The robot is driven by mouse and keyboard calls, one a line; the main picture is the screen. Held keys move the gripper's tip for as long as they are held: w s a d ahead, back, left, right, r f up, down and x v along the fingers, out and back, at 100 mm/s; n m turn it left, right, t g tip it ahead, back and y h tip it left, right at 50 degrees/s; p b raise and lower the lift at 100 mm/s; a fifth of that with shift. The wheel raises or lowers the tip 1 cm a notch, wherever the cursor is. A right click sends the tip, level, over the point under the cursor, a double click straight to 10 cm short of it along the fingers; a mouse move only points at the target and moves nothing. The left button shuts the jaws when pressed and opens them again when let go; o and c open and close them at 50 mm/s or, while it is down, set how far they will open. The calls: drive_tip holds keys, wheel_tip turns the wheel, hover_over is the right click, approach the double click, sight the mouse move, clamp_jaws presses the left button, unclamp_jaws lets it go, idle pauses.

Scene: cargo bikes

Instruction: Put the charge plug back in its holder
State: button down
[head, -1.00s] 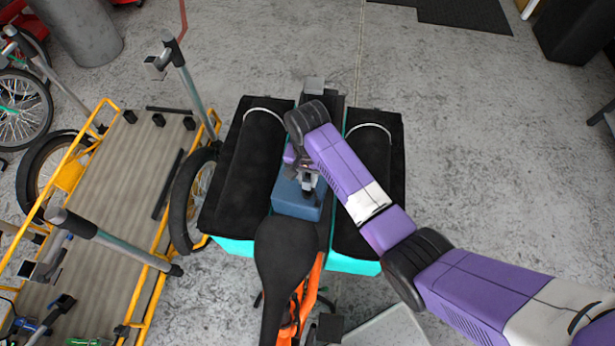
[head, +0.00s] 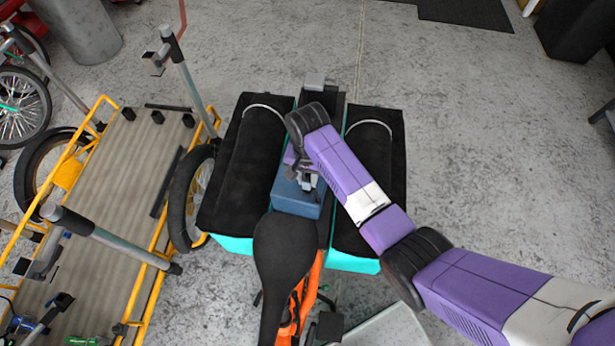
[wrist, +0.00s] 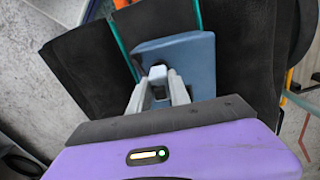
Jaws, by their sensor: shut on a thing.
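My gripper (head: 308,181) is over the blue box (head: 298,204) on the bike's rear rack, between two black bags. In the wrist view, the grey fingers of my gripper (wrist: 161,78) point at the blue box (wrist: 187,53). They are shut on a small dark piece (wrist: 157,72), which looks like the charge plug. The fingers cover most of it. I cannot tell whether it touches the box. I cannot make out the holder for certain.
Black bags stand left (head: 245,160) and right (head: 372,170) of the box. The black saddle (head: 283,250) is just in front of it. A cargo bike with a yellow frame and ribbed deck (head: 135,190) stands at the left.

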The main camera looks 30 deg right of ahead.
drive_tip(key=shift+f+b, duration=0.4)
drive_tip(key=shift+f, duration=0.3)
drive_tip(key=c, duration=1.1)
unclamp_jaws()
drive_tip(key=shift+r, duration=3.95)
